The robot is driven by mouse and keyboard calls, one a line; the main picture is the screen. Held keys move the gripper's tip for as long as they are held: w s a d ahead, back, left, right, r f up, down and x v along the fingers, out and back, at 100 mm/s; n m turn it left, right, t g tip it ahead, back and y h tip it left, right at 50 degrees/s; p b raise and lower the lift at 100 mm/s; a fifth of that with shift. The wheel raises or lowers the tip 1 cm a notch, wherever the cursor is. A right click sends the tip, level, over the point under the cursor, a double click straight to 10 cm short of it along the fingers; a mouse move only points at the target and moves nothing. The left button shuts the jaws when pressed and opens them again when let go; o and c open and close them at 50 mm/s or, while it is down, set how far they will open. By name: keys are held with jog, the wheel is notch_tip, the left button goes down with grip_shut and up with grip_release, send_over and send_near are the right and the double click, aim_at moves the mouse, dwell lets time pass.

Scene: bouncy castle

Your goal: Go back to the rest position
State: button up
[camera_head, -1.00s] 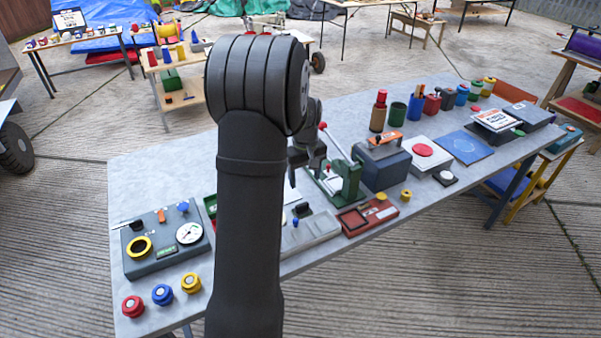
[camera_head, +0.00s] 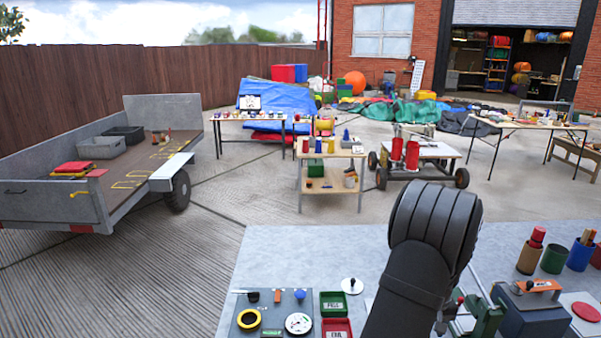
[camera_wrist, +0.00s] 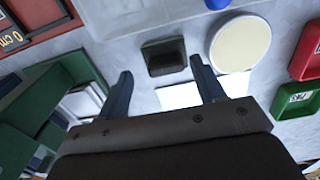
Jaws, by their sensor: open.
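My gripper (camera_wrist: 162,78) shows in the wrist view with its two fingers apart and nothing between them. It is above the grey table (camera_head: 262,258). A small dark square block (camera_wrist: 165,56) lies beyond the fingertips. A round cream disc (camera_wrist: 240,43) lies to the right of it, and a white card (camera_wrist: 180,96) lies partly behind the right finger. In the head view my arm rises at the lower right and hides part of the table; the gripper itself is not visible there.
A green press (camera_head: 487,318) and a dark box (camera_head: 530,312) stand right of my arm. A grey gauge panel (camera_head: 272,312) and green (camera_head: 334,304) and red (camera_head: 337,328) trays lie left. Cups, including a blue one (camera_head: 579,255), stand far right. The table's back left is clear.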

jog(key=shift+r, duration=0.65)
jog(key=shift+f, duration=0.15)
